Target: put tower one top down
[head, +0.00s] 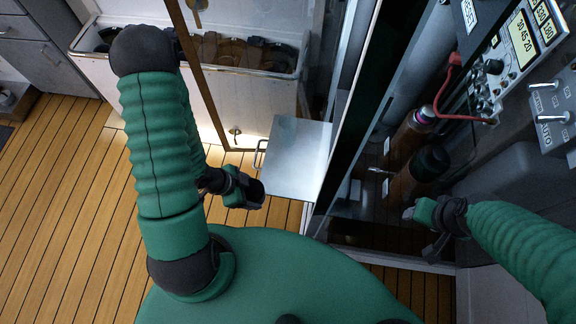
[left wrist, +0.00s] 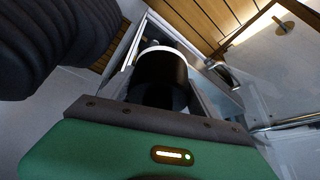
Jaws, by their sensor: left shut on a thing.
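My left gripper (head: 250,195) is shut on a dark round top, beside the left edge of a pale flat shelf. In the left wrist view the top (left wrist: 160,80) is a black cylinder with a white rim, between the fingers. Inside the open cabinet at the right stand two brown towers. One tower (head: 408,140) has a bare silvery and pinkish upper end. The other tower (head: 404,185) carries a black top (head: 431,162). My right gripper (head: 418,222) is in front of the towers, and I cannot tell whether its fingers are open.
The pale shelf (head: 297,155) with a metal handle (head: 258,154) sits between my left gripper and the cabinet. A panel with a lit display (head: 522,38), a red cable (head: 446,95) and switches is at the upper right. A white bin (head: 265,75) stands behind a framed door. Wooden floor is clear at left.

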